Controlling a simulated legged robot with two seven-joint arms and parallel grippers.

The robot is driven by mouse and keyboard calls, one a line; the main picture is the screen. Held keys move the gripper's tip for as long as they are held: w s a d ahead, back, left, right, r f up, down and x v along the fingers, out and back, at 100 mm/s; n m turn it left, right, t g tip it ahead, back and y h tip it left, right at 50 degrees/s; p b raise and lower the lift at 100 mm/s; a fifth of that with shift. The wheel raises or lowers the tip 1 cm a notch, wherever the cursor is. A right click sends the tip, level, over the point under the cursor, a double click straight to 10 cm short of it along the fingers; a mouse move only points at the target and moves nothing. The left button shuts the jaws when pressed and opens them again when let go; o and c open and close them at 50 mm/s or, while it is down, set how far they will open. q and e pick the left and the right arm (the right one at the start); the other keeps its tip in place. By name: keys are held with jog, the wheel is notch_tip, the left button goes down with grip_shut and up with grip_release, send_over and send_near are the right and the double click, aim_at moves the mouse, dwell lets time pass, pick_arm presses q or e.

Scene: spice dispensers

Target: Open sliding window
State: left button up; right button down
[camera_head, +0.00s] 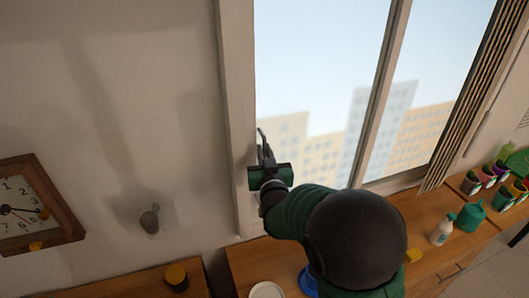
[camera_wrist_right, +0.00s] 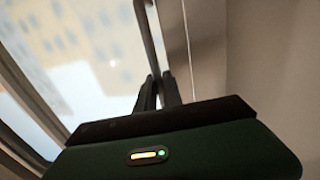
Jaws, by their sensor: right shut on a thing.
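The sliding window (camera_head: 318,62) fills the upper right of the head view, with a pale frame (camera_head: 236,90) on its left and an upright bar (camera_head: 383,88) between two panes. My right gripper (camera_head: 265,152) is at the left edge of the left pane, shut on a thin dark handle (camera_head: 261,134). In the right wrist view, the fingers (camera_wrist_right: 158,92) close around the lower part of the dark upright handle (camera_wrist_right: 146,35), beside the frame. City buildings show through the glass. How far the pane stands open I cannot tell. My left gripper is not in view.
A wooden counter (camera_head: 250,262) runs below the window. It holds a white dish (camera_head: 267,290), a spray bottle (camera_head: 442,229), a teal watering can (camera_head: 470,216) and several potted plants. A curtain (camera_head: 470,95) hangs at the right. A clock (camera_head: 30,208) hangs on the left wall.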

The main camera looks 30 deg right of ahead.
dwell(0.4)
jog(key=s+d+b, duration=0.1)
jog(key=d+b, duration=0.1)
jog(key=d, duration=0.2)
jog(key=s+d+b, duration=0.1)
jog(key=d+b, duration=0.1)
jog(key=d, duration=0.2)
jog(key=s+d+b, duration=0.1)
jog(key=d+b, duration=0.1)
jog(key=d, duration=0.3)
jog(key=shift+s+f, duration=0.1)
jog(key=shift+f, duration=0.15)
send_near(341, 126)
jog(key=x, duration=0.5)
jog(key=c, duration=1.8)
grip_release()
jog(key=o, duration=0.3)
jog(key=shift+w+f, duration=0.1)
jog(key=shift+w, duration=0.1)
